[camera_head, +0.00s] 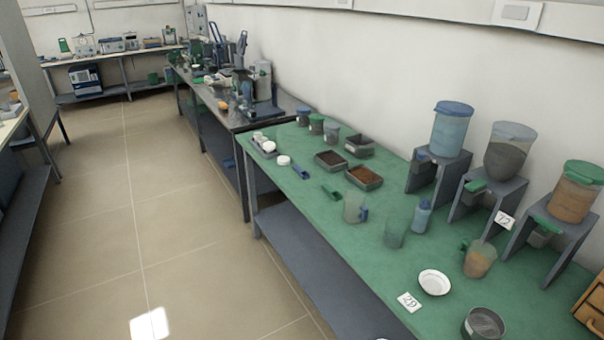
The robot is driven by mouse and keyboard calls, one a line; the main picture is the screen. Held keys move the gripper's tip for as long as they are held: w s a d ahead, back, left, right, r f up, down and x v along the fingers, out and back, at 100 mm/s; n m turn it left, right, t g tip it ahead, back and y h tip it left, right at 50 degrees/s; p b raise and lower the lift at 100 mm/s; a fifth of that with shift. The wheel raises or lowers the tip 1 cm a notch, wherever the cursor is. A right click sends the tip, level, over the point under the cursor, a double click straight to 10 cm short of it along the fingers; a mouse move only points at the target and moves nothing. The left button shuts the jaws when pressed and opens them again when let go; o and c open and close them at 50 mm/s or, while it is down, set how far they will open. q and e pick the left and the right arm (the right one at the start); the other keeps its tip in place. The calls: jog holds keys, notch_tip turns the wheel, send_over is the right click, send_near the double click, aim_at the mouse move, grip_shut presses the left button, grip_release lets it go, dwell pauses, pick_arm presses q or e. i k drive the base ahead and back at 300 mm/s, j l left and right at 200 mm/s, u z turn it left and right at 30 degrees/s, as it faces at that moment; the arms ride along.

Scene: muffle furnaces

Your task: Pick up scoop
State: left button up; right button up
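Two small scoop-like tools lie on the green table top (330,222). A blue one (301,172) lies near the table's left edge, beside a white round lid (284,160). A green one (331,193) lies a little nearer, in front of the trays of brown material. Both are small in the picture, so I cannot tell their exact shape. Neither of my grippers shows in the head view.
Trays (364,178), a clear beaker (354,207), a blue-capped bottle (422,216) and a white dish (434,282) stand on the table. Hoppers on dark stands (451,130) line the wall side. The tiled floor (150,200) left of the table is clear.

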aim_at(303, 174)
jog(key=z, duration=1.35)
jog(key=u, duration=1.35)
jog(key=i+z, duration=0.1)
jog(key=z, duration=0.4)
jog(key=i+j+z, duration=0.4)
jog(key=j, duration=0.25)
jog(key=i+j+z, duration=0.2)
jog(key=i+j, duration=0.15)
jog(key=i+j+z, duration=0.2)
jog(key=j, duration=0.25)
